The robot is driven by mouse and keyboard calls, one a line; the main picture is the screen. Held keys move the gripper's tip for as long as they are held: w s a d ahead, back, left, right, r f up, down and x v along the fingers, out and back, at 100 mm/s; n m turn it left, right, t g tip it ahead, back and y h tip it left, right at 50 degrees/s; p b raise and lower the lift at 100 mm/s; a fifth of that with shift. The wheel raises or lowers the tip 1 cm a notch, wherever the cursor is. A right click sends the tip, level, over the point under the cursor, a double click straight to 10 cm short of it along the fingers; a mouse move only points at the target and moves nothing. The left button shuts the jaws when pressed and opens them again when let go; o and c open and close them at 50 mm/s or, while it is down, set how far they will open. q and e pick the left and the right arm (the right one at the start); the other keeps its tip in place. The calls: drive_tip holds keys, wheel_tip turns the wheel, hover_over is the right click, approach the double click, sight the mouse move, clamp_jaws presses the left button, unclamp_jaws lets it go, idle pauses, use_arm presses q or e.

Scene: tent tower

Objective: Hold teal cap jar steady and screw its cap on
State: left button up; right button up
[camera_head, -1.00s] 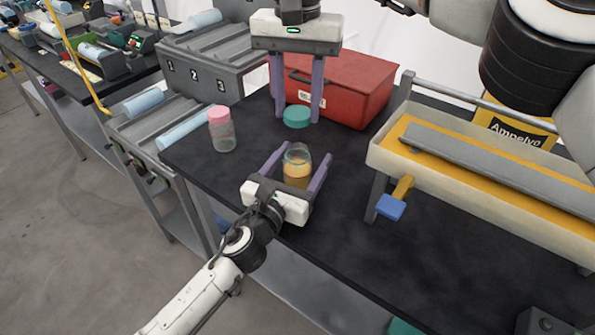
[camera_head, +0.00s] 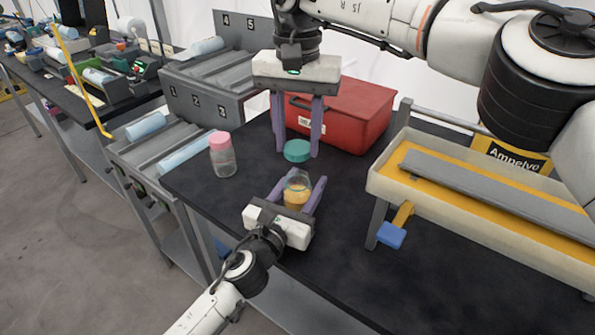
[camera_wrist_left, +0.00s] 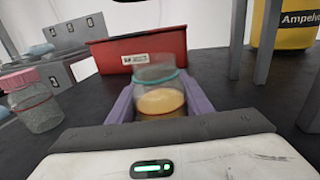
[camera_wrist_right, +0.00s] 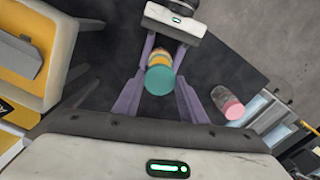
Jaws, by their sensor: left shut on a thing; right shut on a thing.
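The clear jar (camera_head: 297,196) with orange contents stands on the dark bench top. My left gripper (camera_head: 304,190) is shut on it, one finger on each side. In the left wrist view the jar (camera_wrist_left: 160,100) shows a teal ring near its rim and an open top. My right gripper (camera_head: 297,152) points down from above, shut on the teal cap (camera_head: 297,150). The cap is just above and behind the jar mouth in the head view, with a small gap. In the right wrist view the cap (camera_wrist_right: 159,80) covers part of the jar.
A jar with a pink lid (camera_head: 222,155) stands to the left on the bench. A red box (camera_head: 345,115) is behind my right gripper. A cream and yellow tray (camera_head: 480,215) stands to the right. The bench front right is clear.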

sight(298, 176)
drive_tip(key=shift+f, duration=1.65)
drive_tip(key=shift+s+f, duration=0.1)
drive_tip(key=shift+f, duration=0.8)
drive_tip(key=shift+f, duration=0.6)
use_arm(q)
clamp_jaws()
